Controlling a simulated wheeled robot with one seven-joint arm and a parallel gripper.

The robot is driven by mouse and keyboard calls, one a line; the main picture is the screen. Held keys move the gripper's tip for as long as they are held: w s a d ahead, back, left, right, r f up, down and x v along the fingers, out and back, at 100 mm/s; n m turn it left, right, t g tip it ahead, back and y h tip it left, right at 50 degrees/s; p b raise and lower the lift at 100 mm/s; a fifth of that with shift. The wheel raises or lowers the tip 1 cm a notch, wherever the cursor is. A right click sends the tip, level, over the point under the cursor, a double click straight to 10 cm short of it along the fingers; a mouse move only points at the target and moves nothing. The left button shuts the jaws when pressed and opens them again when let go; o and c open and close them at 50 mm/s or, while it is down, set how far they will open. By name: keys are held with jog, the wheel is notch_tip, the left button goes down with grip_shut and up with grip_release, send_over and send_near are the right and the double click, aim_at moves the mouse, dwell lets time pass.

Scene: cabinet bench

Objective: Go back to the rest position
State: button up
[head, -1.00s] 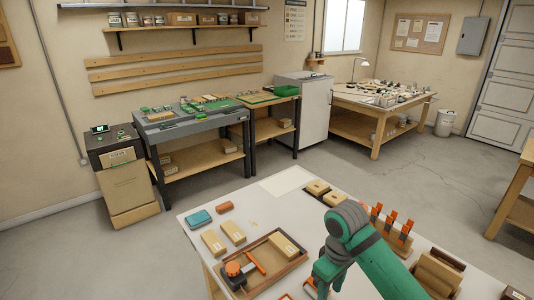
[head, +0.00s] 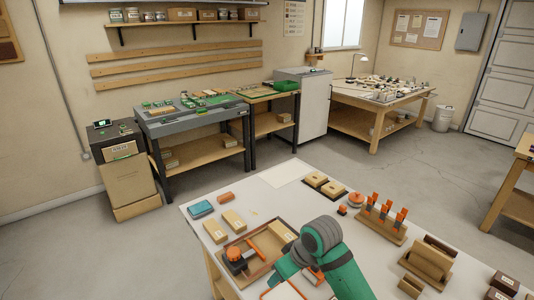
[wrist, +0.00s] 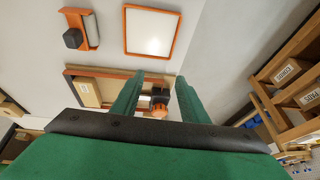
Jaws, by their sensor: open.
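My gripper (wrist: 157,88) shows in the wrist view with two green fingers spread apart and nothing held between them. Beyond the fingers lies a wooden tray (wrist: 72,84) on the white table, with a tan box (wrist: 88,92) and a round orange and black item (wrist: 158,101) in it. I cannot tell the gap between fingers and tray, but no contact shows. In the head view my green arm (head: 345,272) reaches in from the bottom, bent over the tray's right side (head: 262,226).
An orange-framed white square (wrist: 152,32) and an orange holder with a dark block (wrist: 82,30) lie near the tray. In the head view a rack with orange-topped items (head: 380,228) and wooden blocks (head: 430,262) stand right of my arm.

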jog(key=a+f+m+t+y, duration=0.2)
jog(key=a+m+t+y, duration=0.6)
jog(key=a, duration=1.3)
jog(key=s+d+f+m+t+h, duration=0.1)
jog(key=s+d+f+h, duration=0.2)
jog(key=s, duration=0.4)
jog(key=s+d+f+m+t+h, duration=0.2)
jog(key=s+f+h, duration=0.2)
jog(key=s, duration=0.4)
jog(key=s+d+f+m+t+h, duration=0.1)
jog(key=s+d+f+h, duration=0.2)
jog(key=s, duration=0.4)
jog(key=s+d+r+n, duration=0.2)
jog(key=s+d, duration=0.2)
jog(key=s, duration=0.5)
jog(key=s+d+r+n+h, duration=0.1)
jog(key=s+d, duration=0.3)
jog(key=s, duration=0.5)
jog(key=shift+d+r+n+t+h, duration=0.3)
jog(key=shift+d+r+n, duration=0.1)
jog(key=shift+r+n, duration=0.3)
